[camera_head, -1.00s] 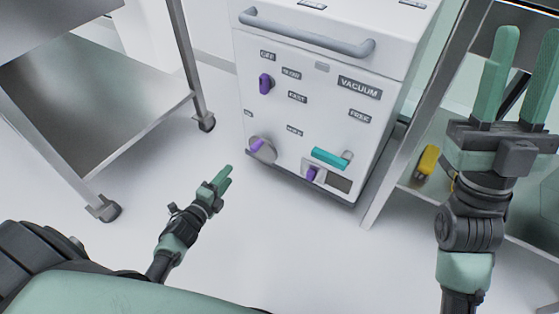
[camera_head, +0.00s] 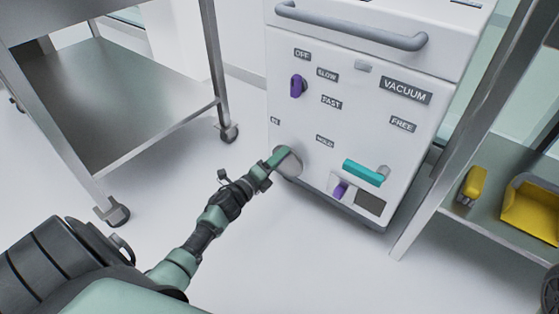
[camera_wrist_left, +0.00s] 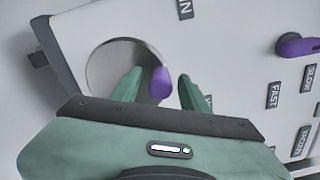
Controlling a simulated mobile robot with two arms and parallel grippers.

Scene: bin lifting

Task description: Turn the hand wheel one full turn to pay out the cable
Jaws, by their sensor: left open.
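The hand wheel is a round grey disc (camera_head: 291,166) low on the left of the front of a white cabinet (camera_head: 345,110). In the left wrist view the disc (camera_wrist_left: 108,62) carries a purple knob (camera_wrist_left: 160,84) near its edge. My left gripper (camera_head: 280,156) is at the wheel, and its fingers cover part of it in the head view. In the left wrist view the gripper (camera_wrist_left: 160,77) is open, with the purple knob between its two green fingers and a gap visible on the right side. My right gripper is out of view.
The cabinet front also has a purple selector (camera_head: 298,86), a teal lever (camera_head: 363,173) and a small purple knob (camera_head: 340,190). A steel cart (camera_head: 130,120) stands at left. A steel shelf at right holds a yellow item (camera_head: 472,184) and a yellow bin (camera_head: 532,212).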

